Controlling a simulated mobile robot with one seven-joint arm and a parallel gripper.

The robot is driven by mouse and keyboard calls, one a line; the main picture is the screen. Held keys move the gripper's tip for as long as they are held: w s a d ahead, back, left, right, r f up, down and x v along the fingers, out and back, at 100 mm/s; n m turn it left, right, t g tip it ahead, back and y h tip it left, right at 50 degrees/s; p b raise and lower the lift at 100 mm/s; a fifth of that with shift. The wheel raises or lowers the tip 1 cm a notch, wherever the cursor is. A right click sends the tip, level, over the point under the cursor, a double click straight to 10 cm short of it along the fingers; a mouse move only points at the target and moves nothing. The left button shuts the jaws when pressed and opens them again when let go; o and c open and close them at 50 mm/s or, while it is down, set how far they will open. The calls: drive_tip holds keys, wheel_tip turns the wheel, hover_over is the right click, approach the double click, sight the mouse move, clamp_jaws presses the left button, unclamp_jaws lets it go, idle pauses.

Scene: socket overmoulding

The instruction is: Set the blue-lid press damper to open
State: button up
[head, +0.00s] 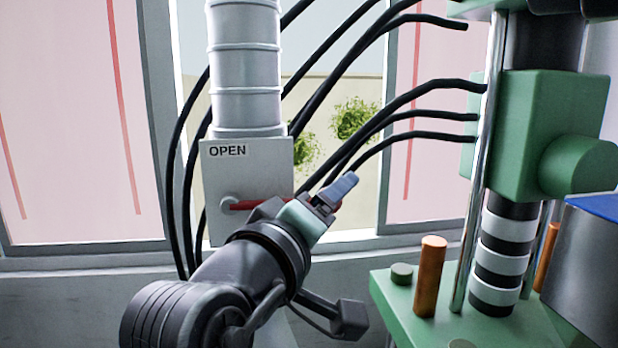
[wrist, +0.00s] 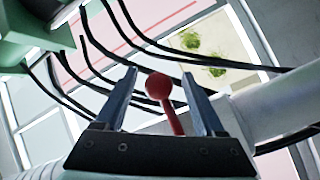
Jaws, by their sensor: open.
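The damper box (head: 222,172) is a pale grey plate on the duct, with the word OPEN at its upper left. Its red lever (head: 255,204) lies about level, from a round pivot at the left toward the right. In the wrist view, the lever's red ball knob (wrist: 159,86) shows between the two open fingers of my gripper (wrist: 159,76). I cannot tell whether either finger touches it. The blue lid (head: 598,206) is at the right edge of the head view.
A ribbed grey duct (head: 247,70) rises from the box. Several black hoses (head: 395,95) run from behind it to the green press (head: 545,125) at right. An orange post (head: 430,275) stands on the green press base (head: 388,290). Windows are behind.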

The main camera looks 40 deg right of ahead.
drive_tip(key=shift+w+d+r+p, duration=0.15)
drive_tip(key=shift+w+d+p, duration=0.05)
drive_tip(key=shift+d, duration=0.25)
drive_tip(key=shift+w+d+r+p, duration=0.1)
drive_tip(key=shift+w+d+p, duration=0.1)
drive_tip(key=shift+d, duration=0.2)
drive_tip(key=shift+w+d+f, duration=0.25)
drive_tip(key=shift+w+d, duration=0.1)
drive_tip(key=shift+d, duration=0.4)
drive_tip(key=shift+a+r, duration=0.1)
drive_tip(key=shift+a, duration=0.05)
drive_tip(key=shift+c, duration=0.7)
clamp_jaws()
